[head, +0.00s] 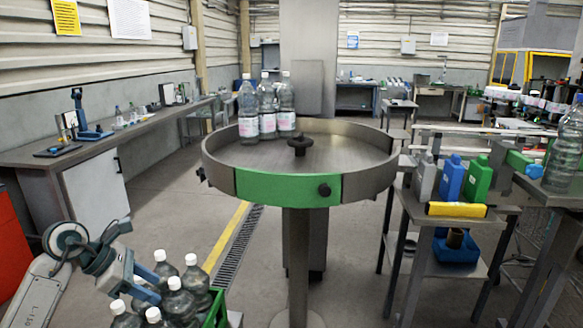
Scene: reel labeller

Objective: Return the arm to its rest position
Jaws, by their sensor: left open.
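My left arm reaches in from the bottom left corner. Its left gripper (148,284) is open, with its jaws beside the bottles (178,298) with white caps that stand in a green crate (217,308) at the bottom of the head view. I cannot tell whether the jaws touch a bottle. A round steel turntable (345,155) with a green front panel stands in the middle. Several clear bottles (267,108) with labels stand upright at its back left. My right gripper is not in view.
A long workbench (45,160) runs along the left wall. At the right, a metal stand (415,205) holds grey, blue and green containers, and a large bottle (565,150) stands near the right edge. Open floor (180,215) lies left of the turntable.

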